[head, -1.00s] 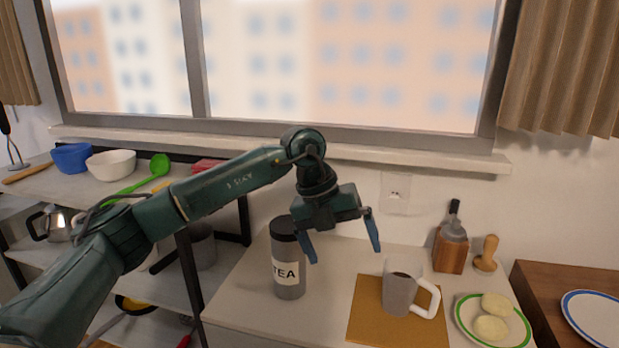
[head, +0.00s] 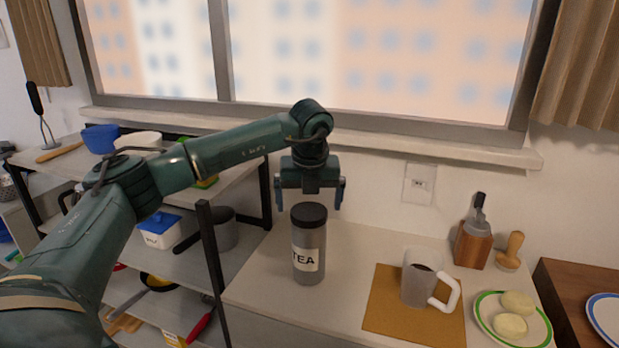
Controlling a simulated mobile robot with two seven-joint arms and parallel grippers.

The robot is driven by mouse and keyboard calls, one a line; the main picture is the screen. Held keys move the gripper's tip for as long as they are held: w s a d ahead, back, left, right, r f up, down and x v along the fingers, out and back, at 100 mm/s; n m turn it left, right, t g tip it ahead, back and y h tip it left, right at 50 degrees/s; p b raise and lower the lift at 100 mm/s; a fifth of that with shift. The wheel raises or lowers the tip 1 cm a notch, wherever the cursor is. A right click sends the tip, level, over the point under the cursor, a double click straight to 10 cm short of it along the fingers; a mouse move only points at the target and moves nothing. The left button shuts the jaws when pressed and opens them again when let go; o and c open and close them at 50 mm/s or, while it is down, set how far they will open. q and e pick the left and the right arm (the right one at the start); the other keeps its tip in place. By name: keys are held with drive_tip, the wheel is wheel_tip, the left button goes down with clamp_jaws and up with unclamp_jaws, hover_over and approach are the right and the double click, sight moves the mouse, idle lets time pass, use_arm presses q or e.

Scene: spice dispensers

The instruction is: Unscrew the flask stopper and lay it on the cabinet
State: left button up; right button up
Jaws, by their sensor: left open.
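The flask (head: 308,252) is a grey cylinder with a TEA label, upright on the white cabinet top (head: 262,291). Its black stopper (head: 309,214) sits on top of it. My left gripper (head: 310,205) points down with its two blue fingers spread wide. In the picture it is just above the stopper, with nothing between the fingers. I cannot tell the exact gap in depth between fingers and stopper. My right gripper is not in view.
Right of the flask, a mug (head: 418,282) stands on a brown mat (head: 382,318). Beyond it are a plate with green rim (head: 492,330), a wooden block (head: 472,246) and a pestle-like wooden piece (head: 511,250). A shelf rack (head: 208,222) stands left. Cabinet top between flask and mat is clear.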

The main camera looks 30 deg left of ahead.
sight(310, 211)
use_arm(q)
drive_tip(key=shift+x, duration=1.8)
drive_tip(key=shift+c, duration=0.3)
drive_tip(key=c, duration=1)
drive_tip(key=n, duration=0.4)
drive_tip(key=shift+w+d+g+y, duration=0.1)
drive_tip(key=shift+w+g+y, duration=0.05)
drive_tip(key=shift+g+y, duration=0.25)
drive_tip(key=shift+c, duration=0.2)
drive_tip(key=n+g, duration=0.1)
drive_tip(key=n, duration=0.4)
drive_tip(key=shift+r+p, duration=0.1)
drive_tip(key=shift+p, duration=0.2)
